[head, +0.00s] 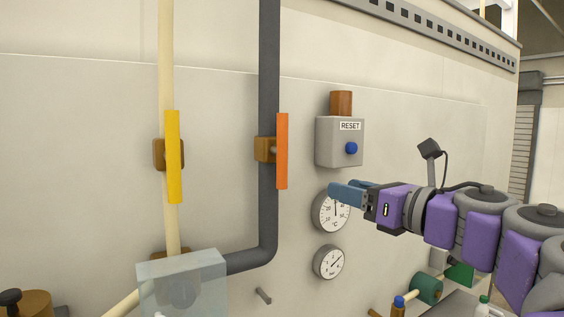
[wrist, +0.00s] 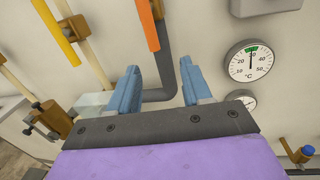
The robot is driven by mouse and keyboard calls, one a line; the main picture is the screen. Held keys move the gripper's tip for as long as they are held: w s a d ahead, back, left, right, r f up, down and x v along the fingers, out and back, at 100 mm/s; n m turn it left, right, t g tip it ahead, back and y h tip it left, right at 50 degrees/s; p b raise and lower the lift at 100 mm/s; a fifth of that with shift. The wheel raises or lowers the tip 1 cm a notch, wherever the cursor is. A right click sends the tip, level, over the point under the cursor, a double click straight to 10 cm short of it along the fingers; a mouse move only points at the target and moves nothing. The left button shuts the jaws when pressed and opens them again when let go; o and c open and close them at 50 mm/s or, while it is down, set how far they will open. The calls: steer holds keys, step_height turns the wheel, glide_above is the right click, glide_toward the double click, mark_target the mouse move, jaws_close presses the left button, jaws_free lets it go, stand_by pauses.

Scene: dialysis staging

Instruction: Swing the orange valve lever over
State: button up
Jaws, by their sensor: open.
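The orange valve lever (head: 282,151) is a long flat bar, standing upright on a brown valve body (head: 264,149) on the dark grey pipe. Its lower end shows at the top of the wrist view (wrist: 149,24). My gripper (head: 345,190) is to the right of the lever and a little below it in the head view, in front of the upper dial. In the wrist view its two blue fingers (wrist: 158,77) are spread apart with nothing between them. The lever is beyond the fingertips and apart from them.
A yellow lever (head: 174,157) stands upright on the cream pipe to the left. A grey RESET box (head: 339,142) with a blue button is right of the orange lever. Two dials, including the lower gauge (head: 328,262), sit below it. A translucent box (head: 182,284) covers part of the lower pipes.

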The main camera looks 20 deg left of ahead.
mark_target(286, 179)
steer(key=shift+n+g, duration=0.6)
steer(key=x, duration=0.4)
steer(key=s+p+x, duration=0.1)
steer(key=x, duration=0.4)
steer(key=p+x, duration=0.1)
steer(key=x, duration=0.3)
steer(key=shift+s+a+f, duration=0.1)
steer(key=shift+a, duration=0.45)
steer(key=p+x, duration=0.1)
steer(key=x, duration=0.3)
steer(key=shift+w+p, duration=0.3)
steer(key=shift+p, duration=0.1)
steer(key=shift+s+a, duration=0.15)
steer(key=shift+a, duration=0.05)
steer(key=shift+d, duration=0.5)
steer(key=c, duration=0.3)
jaws_close()
